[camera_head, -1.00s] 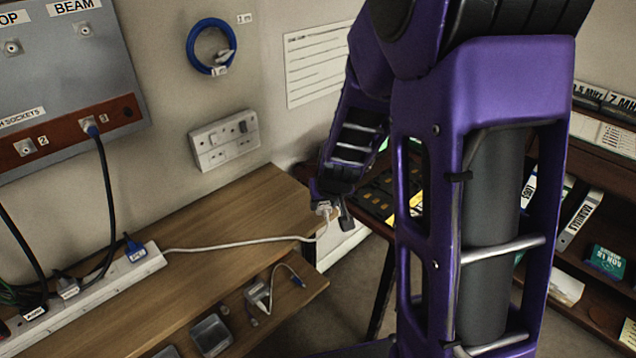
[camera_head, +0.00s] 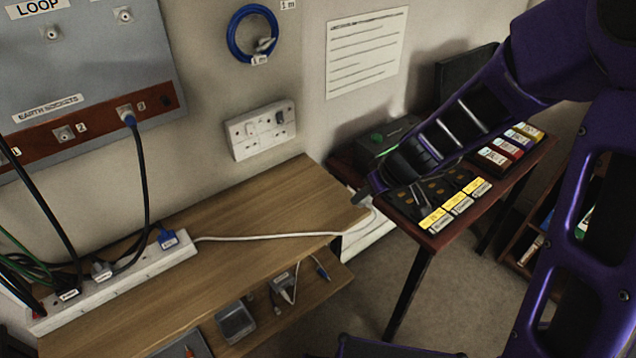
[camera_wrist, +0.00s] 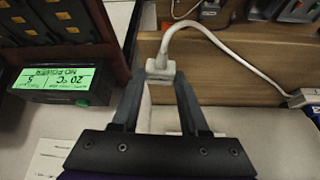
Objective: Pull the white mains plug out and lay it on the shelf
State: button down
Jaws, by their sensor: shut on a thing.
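The white mains plug (camera_wrist: 160,70) is between my fingertips in the wrist view, with its white cable curving up and right from it. My gripper (camera_wrist: 162,80) is shut on it. In the head view my gripper (camera_head: 364,197) is at the right end of the wooden shelf (camera_head: 270,205), and the plug is mostly hidden there. The white cable (camera_head: 270,238) runs along the shelf from the white socket strip (camera_head: 120,285) to my gripper. I cannot tell whether the plug touches the shelf.
A white wall socket (camera_head: 262,128) is above the shelf's back edge. A lower shelf (camera_head: 325,285) holds small trays and leads. To the right stands a dark table (camera_head: 440,232) with a black labelled unit and a green-screened box (camera_wrist: 65,85).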

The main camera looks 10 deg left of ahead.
aim_at(310, 220)
jog(key=s+a+r+n+g+y, duration=0.25)
jog(key=a+n, duration=0.35)
jog(key=a, duration=0.4)
jog(key=shift+h, duration=0.35)
jog(key=shift+s+a+f+b, duration=0.15)
jog(key=shift+f+b, duration=0.5)
jog(key=shift+f, duration=1)
jog(key=shift+s+d+f+b, duration=0.15)
jog(key=shift+f+b, duration=0.45)
jog(key=shift+f, duration=1)
jog(key=shift+s+a+f+b, duration=0.1)
jog(key=shift+f+b, duration=0.2)
jog(key=shift+f, duration=0.2)
jog(key=c, duration=0.7)
grip_release()
jog(key=shift+r, duration=0.1)
jog(key=shift+r+p, duration=0.5)
jog(key=shift+r, duration=0.9)
